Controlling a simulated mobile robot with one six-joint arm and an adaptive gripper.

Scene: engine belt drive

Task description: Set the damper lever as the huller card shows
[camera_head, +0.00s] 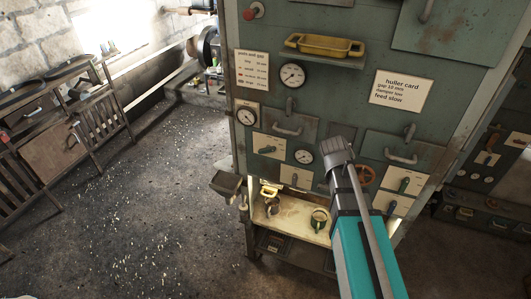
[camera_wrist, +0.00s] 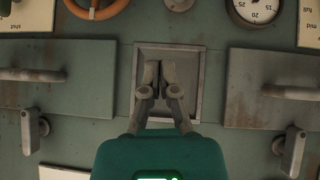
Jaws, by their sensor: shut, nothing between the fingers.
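The huller card (camera_head: 402,90) is a white card at the upper right of the green cabinet. It reads gap 10 mm, feed slow and, less clearly, damper low. Small levers on cream plates show at left (camera_head: 271,147), lower middle (camera_head: 296,178), right (camera_head: 404,181) and lower right (camera_head: 391,207); I cannot tell which is the damper lever. My gripper (camera_head: 338,150) is in front of the cabinet. In the wrist view my gripper (camera_wrist: 160,76) is shut and empty before a square grey framed panel (camera_wrist: 205,95). Cream plates show partly there, marked shut (camera_wrist: 30,17) and full, mid (camera_wrist: 309,22).
An orange handwheel (camera_wrist: 95,8) and a gauge (camera_wrist: 258,8) show beside the panel, with hinged doors (camera_wrist: 40,80) and (camera_wrist: 275,80) with bar handles at both sides. A yellow tray (camera_head: 325,46) sits above. Mugs (camera_head: 320,219) stand on a lower shelf.

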